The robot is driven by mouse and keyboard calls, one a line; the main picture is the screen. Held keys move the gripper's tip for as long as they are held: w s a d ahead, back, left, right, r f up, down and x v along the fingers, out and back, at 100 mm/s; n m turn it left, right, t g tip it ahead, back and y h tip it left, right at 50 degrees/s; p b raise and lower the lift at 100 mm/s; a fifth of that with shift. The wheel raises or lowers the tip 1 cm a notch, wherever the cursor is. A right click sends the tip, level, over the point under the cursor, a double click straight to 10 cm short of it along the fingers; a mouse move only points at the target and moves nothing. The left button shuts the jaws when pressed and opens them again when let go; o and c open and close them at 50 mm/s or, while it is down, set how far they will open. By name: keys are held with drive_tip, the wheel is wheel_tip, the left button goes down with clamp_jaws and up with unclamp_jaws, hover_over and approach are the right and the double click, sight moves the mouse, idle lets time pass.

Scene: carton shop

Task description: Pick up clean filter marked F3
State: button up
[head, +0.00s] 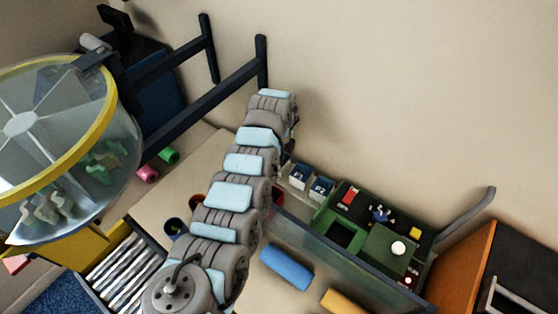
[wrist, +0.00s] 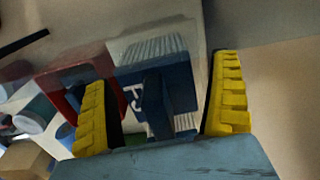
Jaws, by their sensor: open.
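In the wrist view, a dark blue filter (wrist: 172,75) with a pale pleated top stands between the fingers of my gripper (wrist: 158,75). White marking starting with what looks like an F shows on its face; the number is partly covered by a dark blue upright piece, so I cannot tell whether it is F3. My gripper is open, one yellow finger on each side of the filter; I cannot tell whether they touch it. In the head view two blue-and-white filters (head: 299,176) (head: 321,187) stand side by side, their labels too small to read surely. My gripper is hidden there behind my arm.
A red frame (wrist: 75,78) stands close to the left finger. In the head view a green-and-black machine (head: 375,235) is right of the filters, with a clear panel (head: 335,252) in front.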

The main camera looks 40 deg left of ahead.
drive_tip(key=c, duration=1.3)
wheel_tip(320, 180, up, 28)
drive_tip(key=b, duration=0.3)
idle(0.6)
